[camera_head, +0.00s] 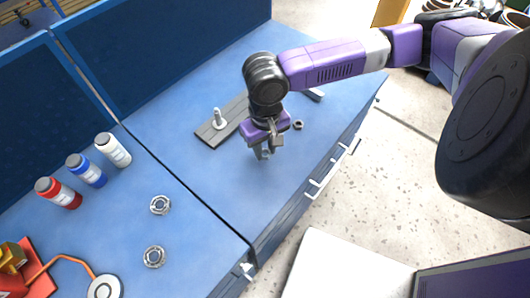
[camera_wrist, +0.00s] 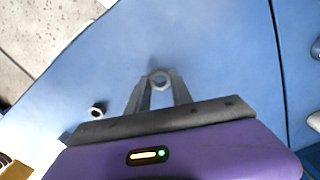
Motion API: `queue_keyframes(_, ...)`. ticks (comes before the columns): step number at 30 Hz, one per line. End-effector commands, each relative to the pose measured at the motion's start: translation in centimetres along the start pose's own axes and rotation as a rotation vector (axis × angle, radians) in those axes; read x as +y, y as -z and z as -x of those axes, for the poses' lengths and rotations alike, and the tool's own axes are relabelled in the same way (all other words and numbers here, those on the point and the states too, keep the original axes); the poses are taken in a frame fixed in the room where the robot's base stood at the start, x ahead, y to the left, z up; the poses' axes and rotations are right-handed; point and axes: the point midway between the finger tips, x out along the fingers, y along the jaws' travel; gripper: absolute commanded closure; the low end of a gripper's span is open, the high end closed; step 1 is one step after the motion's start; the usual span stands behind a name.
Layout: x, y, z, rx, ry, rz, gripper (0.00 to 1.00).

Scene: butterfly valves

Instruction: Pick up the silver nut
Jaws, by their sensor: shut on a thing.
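Whether the nut still touches the bench I cannot tell. A second, darker nut (camera_wrist: 97,110) lies apart on the bench at the left of the wrist view. In the head view this second nut (camera_head: 298,125) is just right of my gripper.
A grey board (camera_head: 208,134) with an upright silver peg (camera_head: 219,118) lies behind my gripper. White, blue and red bottles and two metal rings (camera_head: 160,205) stand or lie to the left. The blue bench (camera_head: 225,170) is clear in front of my gripper.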

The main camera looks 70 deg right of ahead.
Motion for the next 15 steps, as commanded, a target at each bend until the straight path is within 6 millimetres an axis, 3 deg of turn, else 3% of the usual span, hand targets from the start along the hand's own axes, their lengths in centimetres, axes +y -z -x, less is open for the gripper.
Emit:
queue_keyframes(9, 0.0, 0.1, 8.7, 0.004, 0.001, 0.001, 1.0)
queue_keyframes(15, 0.0, 0.1, 13.4, 0.003, 0.0, 0.001, 1.0)
